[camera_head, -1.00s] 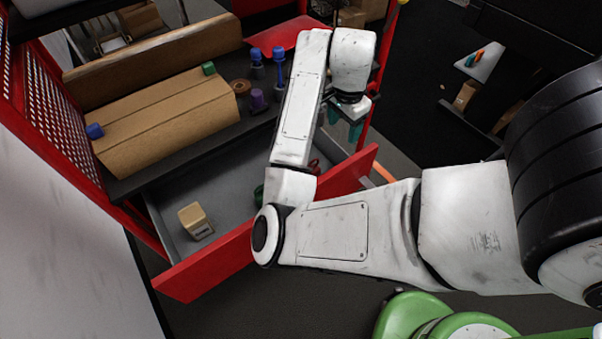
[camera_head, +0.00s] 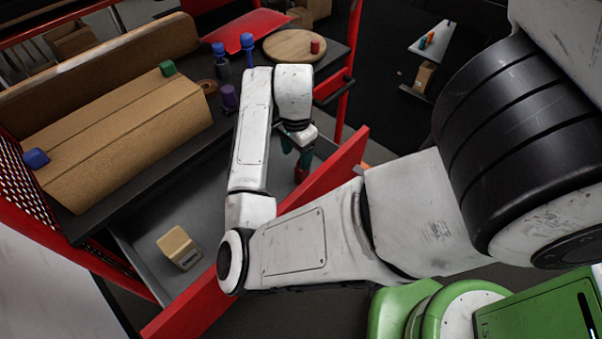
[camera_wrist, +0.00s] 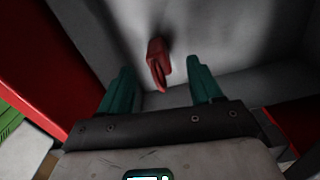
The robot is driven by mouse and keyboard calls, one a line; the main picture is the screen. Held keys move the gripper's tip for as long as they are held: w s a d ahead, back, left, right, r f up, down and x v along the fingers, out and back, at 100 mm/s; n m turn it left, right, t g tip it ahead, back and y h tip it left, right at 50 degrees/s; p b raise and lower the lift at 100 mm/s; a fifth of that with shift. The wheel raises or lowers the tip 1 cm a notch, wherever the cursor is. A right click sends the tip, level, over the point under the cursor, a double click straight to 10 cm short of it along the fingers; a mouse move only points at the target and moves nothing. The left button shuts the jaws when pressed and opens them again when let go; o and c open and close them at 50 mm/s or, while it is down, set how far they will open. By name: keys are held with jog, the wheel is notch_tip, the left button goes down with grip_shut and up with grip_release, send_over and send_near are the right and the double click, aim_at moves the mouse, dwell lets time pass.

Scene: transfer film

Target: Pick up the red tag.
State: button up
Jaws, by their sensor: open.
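The red tag (camera_wrist: 157,62) is in the wrist view, in the grey open drawer (camera_head: 143,226), close to a drawer wall. In the head view my gripper (camera_head: 296,152) points down at the drawer's far right end. My arm hides much of the drawer there.
A tan block (camera_head: 178,247) sits in the drawer's near left part. The drawer's red front (camera_head: 330,180) rises beside my gripper. The dark worktop above holds a brown box (camera_head: 120,140), blue and purple pieces, and a round wooden board (camera_head: 290,47).

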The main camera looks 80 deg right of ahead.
aim_at(298, 163)
jog(key=f, duration=0.5)
jog(key=shift+s+a+f, duration=0.2)
jog(key=shift+a+f, duration=0.1)
jog(key=shift+c, duration=0.3)
jog(key=c, duration=1.1)
jog(key=shift+o, duration=0.2)
jog(key=shift+r, duration=0.1)
